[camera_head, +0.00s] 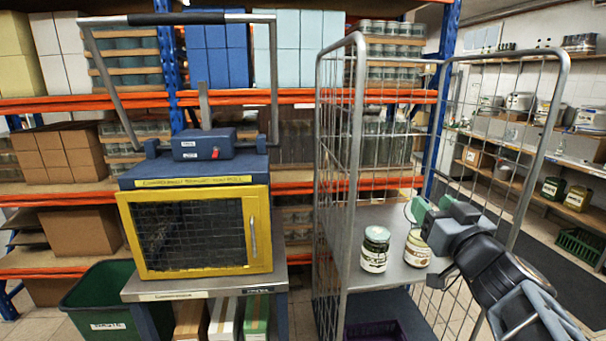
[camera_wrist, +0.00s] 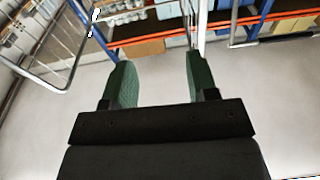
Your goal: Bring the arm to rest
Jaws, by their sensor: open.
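A jar with a pale green lid (camera_head: 375,250) and a jar with a cream lid (camera_head: 417,250) stand upright on the cage's grey shelf (camera_head: 370,277). The gripper overlaps the second jar's edge in the picture; I cannot tell whether they touch.
A yellow-framed cabinet (camera_head: 190,275) with a dark mesh door stands on a grey bench (camera_head: 200,290) at the left. A green bin (camera_head: 100,300) stands beside it. Orange-beamed racks (camera_head: 300,96) line the back. Open floor (camera_head: 555,265) lies at the right.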

